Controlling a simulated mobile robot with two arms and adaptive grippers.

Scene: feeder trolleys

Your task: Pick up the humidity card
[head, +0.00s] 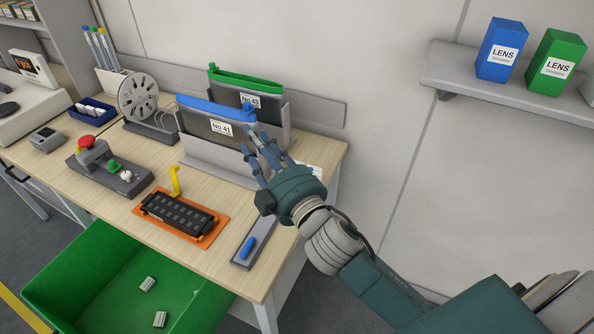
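My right gripper (258,152) reaches in from the right over the table's right end. Its fingers are spread and I see nothing between them. It is in front of the bag with the blue top edge labelled No 41 (222,128) and partly covers the holder. A small white card (312,169) lies at the right end of the table behind the gripper, partly hidden by it; I cannot tell whether it is the humidity card. My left gripper is not in view.
A bag with a green top labelled No 43 (250,100) stands behind. An orange tray with a black part (183,214), a reel (138,97) and a red-button device (108,166) are on the table (145,183). A green bin (95,270) is below. A shelf (510,97) holds lens boxes.

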